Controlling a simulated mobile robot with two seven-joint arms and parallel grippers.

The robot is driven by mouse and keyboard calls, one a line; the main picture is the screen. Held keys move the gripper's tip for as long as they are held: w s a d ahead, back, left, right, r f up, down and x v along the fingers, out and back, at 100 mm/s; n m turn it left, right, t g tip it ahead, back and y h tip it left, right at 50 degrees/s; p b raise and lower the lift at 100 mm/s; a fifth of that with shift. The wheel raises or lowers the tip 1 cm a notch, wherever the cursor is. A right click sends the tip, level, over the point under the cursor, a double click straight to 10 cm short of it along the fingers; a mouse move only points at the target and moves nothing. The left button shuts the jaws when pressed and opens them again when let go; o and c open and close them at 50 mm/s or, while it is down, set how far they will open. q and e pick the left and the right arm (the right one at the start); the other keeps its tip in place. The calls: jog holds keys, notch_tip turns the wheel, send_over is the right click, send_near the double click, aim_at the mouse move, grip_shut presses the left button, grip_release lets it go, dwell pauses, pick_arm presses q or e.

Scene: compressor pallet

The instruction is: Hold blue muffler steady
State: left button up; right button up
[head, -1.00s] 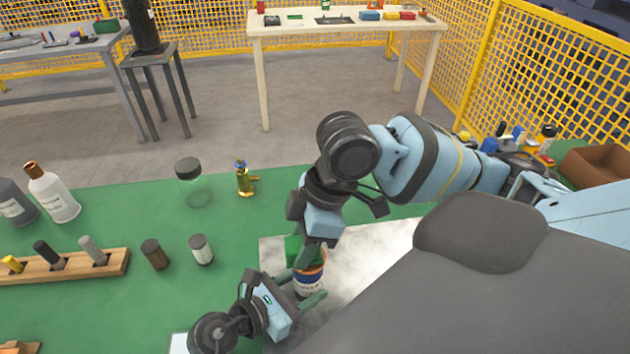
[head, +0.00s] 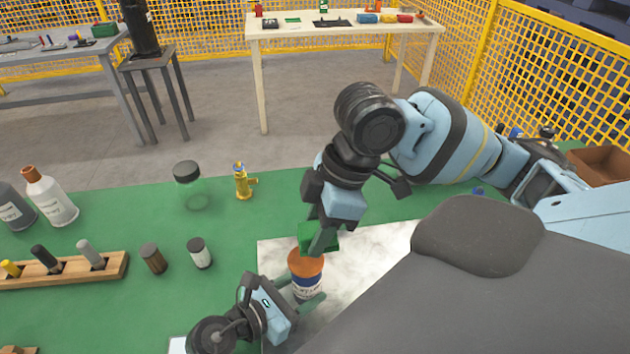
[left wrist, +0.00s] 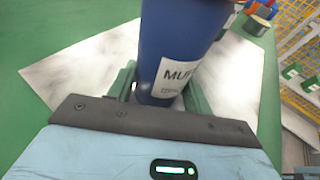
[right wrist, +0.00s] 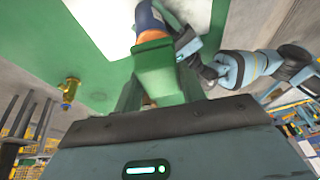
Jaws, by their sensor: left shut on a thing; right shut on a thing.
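The blue muffler (head: 306,287) stands upright on a pale, marbled sheet, with an orange top and a white label band. In the left wrist view the muffler (left wrist: 180,40) is a blue cylinder with a partly readable white label. My left gripper (head: 300,300) is shut on its lower part, one green finger on each side. My right gripper (head: 320,238) is shut on a green block-like piece (right wrist: 160,70) just above the orange top. In the head view the fingers partly hide this piece, and I cannot tell whether it touches the muffler.
The pale sheet (head: 375,250) lies on the green worktop (head: 120,215). Open green surface lies behind the muffler.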

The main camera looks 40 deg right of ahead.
jog(key=shift+r, duration=1.95)
pick_arm(q)
jog(key=o, duration=0.8)
jog(key=shift+o, duration=0.2)
jog(key=v, duration=1.2)
jog(key=shift+a, duration=0.1)
pick_arm(e)
jog(key=shift+a, duration=0.1)
